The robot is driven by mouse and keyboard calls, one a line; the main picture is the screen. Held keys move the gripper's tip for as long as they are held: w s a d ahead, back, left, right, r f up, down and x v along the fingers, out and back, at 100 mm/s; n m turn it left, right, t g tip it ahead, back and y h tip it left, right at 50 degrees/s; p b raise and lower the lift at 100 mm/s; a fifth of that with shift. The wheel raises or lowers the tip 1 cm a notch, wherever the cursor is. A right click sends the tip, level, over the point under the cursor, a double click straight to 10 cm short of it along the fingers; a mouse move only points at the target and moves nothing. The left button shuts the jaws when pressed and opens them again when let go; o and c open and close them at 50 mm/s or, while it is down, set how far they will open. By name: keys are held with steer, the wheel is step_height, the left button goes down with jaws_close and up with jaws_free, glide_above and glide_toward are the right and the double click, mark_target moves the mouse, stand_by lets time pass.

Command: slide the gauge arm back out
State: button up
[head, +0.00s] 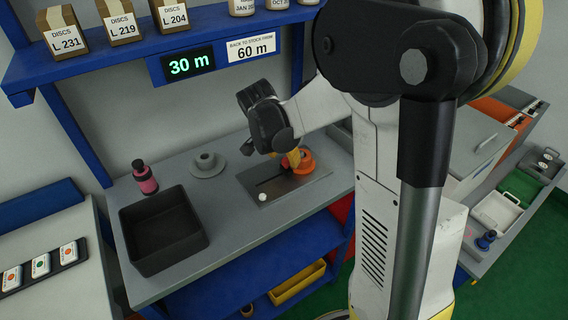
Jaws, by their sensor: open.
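A flat grey metal plate (318,181) with a dark slot lies on the bench. An orange round part (306,162) stands at its far right, with a tan-yellow piece (294,158) against it. A small white knob (263,197) sits near the plate's front left edge. I cannot tell for sure which of these parts is the gauge arm. My dark gripper (266,148) is open above the back of the plate, just left of the orange part. Its wrist hides part of the plate's back. Whether a finger touches the tan-yellow piece is unclear.
A black bin (124,225), a pink bottle (145,180) and a grey flanged hub (207,164) stand on the bench to the left. Above, a blue shelf (110,52) carries boxes, a "30 m" display (188,64) and a "60 m" sign (251,47). The bench front is clear.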

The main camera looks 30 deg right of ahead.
mark_target(265, 179)
steer(key=shift+x, duration=1.1)
steer(key=shift+c, duration=0.2)
jaws_close()
steer(key=shift+a, duration=0.15)
steer(key=a, duration=0.8)
steer(key=shift+s+a, duration=0.15)
steer(key=shift+a, duration=0.05)
steer(key=shift+o, duration=0.2)
jaws_free()
steer(key=shift+a, duration=0.15)
